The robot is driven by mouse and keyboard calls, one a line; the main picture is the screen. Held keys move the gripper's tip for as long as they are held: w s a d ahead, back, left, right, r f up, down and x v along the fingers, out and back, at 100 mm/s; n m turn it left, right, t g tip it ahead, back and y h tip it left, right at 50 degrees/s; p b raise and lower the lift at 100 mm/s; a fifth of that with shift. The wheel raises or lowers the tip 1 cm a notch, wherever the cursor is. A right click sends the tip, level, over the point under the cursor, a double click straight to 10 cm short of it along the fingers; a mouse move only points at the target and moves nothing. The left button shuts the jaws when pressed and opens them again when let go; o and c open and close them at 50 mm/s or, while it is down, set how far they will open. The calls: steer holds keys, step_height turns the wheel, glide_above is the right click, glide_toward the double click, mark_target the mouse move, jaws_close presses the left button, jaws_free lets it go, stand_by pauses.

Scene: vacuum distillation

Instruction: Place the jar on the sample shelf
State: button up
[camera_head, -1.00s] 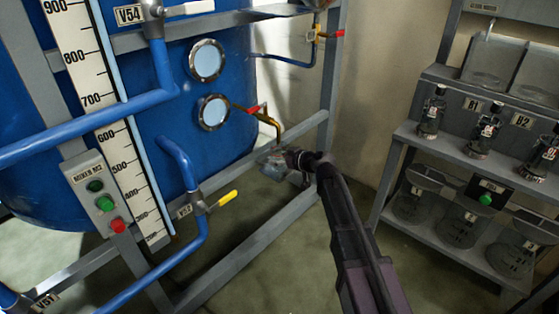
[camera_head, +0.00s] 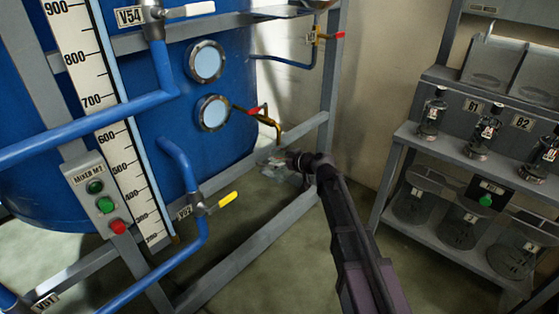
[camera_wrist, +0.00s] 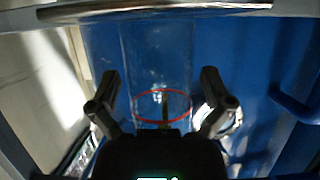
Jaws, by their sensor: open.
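A clear glass jar (camera_head: 273,169) shows dimly at the end of my arm, below the brass tap on the blue tank's frame. In the wrist view a see-through jar-like shape with a red ring (camera_wrist: 163,91) lies between and beyond the fingers. My gripper (camera_wrist: 160,92) is open, its two dark fingers apart on either side of that shape; contact cannot be told. In the head view my gripper (camera_head: 291,161) is small and partly hidden by my arm. The sample shelf (camera_head: 402,134) stands at the right, holding dark bottles and several clear containers.
The blue tank (camera_head: 150,60) and its grey frame (camera_head: 255,233) fill the left. A yellow-handled valve (camera_head: 228,199) and a red-handled tap (camera_head: 258,113) stick out near my arm. Floor (camera_head: 290,265) is open between frame and shelf.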

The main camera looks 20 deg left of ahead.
steer(key=p+v, duration=0.4)
steer(key=v, duration=0.8)
stand_by(0.6)
steer(key=s+d+f+m+g+h, duration=0.1)
steer(key=s+d+f+m+h, duration=0.2)
steer(key=d, duration=0.9)
steer(key=s+d+f+m+g+h, duration=0.2)
steer(key=s+d+f+m+h, duration=0.2)
steer(key=d, duration=0.7)
steer(key=s+d+f+m+g+h, duration=0.2)
steer(key=s+d+f+m+h, duration=0.2)
steer(key=s+d, duration=0.4)
steer(key=d+m+h, duration=0.1)
steer(key=d+m, duration=0.1)
steer(key=d, duration=0.2)
steer(key=shift+d+f+m+h, duration=0.2)
steer(key=shift+d+m+h, duration=0.1)
steer(key=shift+d, duration=0.1)
